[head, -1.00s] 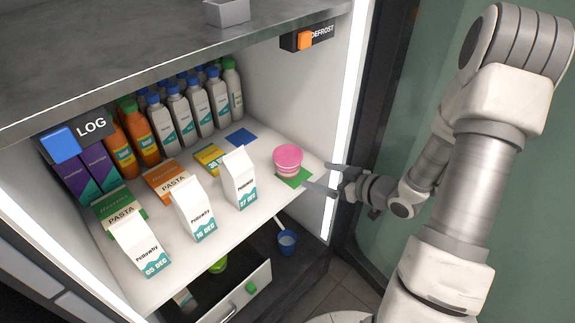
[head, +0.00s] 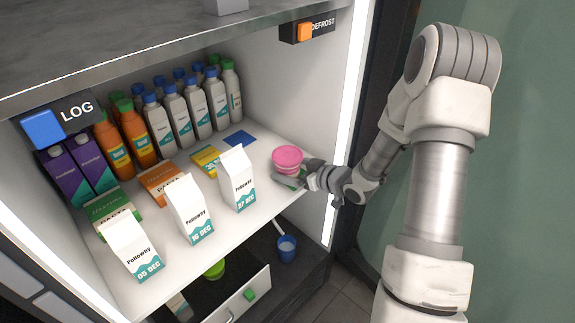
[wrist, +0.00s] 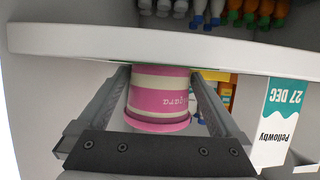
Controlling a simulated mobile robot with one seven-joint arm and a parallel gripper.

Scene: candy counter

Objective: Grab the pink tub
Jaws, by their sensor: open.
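The pink tub (head: 287,157) has a pink lid and a pink-and-white striped side. It stands on a green mat (head: 301,173) at the right end of the white shelf. In the wrist view the pink tub (wrist: 158,95) appears upside down between the two fingers. My gripper (head: 291,172) is at the tub from the right, and its fingers (wrist: 160,85) are open on either side of it. A small gap shows beside the tub, so the fingers do not look closed on it. The tub's lower right part is hidden by my gripper in the head view.
White cartons (head: 237,179) stand along the shelf's front edge, left of the tub. Several bottles (head: 215,98) stand at the back. A blue mat (head: 240,139) lies bare behind the tub's left. The cabinet's right wall (head: 300,95) is close to my gripper.

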